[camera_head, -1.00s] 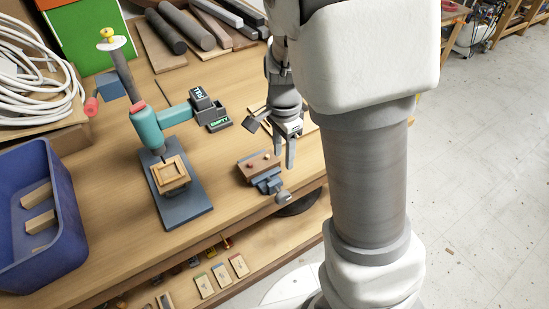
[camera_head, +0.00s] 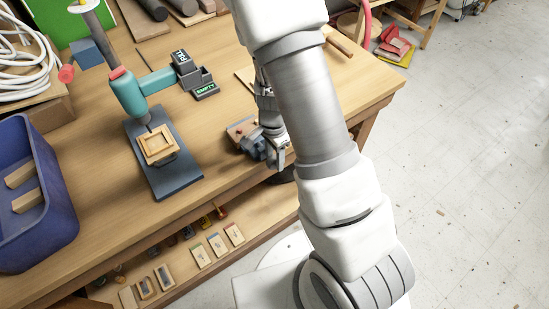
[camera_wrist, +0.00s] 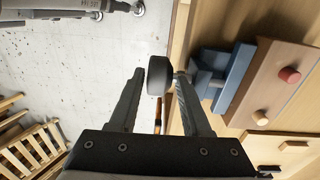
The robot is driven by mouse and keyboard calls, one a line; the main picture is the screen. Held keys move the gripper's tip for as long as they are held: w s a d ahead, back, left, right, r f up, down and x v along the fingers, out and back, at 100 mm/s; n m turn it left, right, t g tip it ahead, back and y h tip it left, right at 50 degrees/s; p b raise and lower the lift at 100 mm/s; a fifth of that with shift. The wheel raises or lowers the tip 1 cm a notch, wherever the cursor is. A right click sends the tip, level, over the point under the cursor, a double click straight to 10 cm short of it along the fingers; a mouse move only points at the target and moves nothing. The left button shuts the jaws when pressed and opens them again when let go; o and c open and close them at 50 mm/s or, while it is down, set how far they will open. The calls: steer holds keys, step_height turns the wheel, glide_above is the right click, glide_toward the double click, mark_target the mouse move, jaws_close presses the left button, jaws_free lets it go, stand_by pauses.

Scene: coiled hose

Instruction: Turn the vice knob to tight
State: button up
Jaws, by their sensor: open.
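The vice knob (camera_wrist: 157,79) is a dark grey round handle at the near end of the vice, past the bench's front edge. The blue vice (camera_wrist: 232,78) holds a wooden block (camera_wrist: 278,95) with a red peg and a tan peg. It also shows in the head view (camera_head: 252,141), partly hidden by my arm. My gripper (camera_wrist: 160,76) is open, with one finger on each side of the knob. The right finger looks close to it; contact cannot be told. In the head view my gripper (camera_head: 277,153) covers the knob.
The wooden bench (camera_head: 225,155) has a teal press (camera_head: 130,95) on a dark base left of the vice. A box reading EMPTY (camera_head: 206,90) stands behind it. A blue bin (camera_head: 65,190) is at far left. Wooden blocks lie on the shelf below. Open floor (camera_head: 460,180) is at right.

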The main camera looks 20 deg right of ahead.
steer(key=shift+f, duration=0.2)
jaws_close()
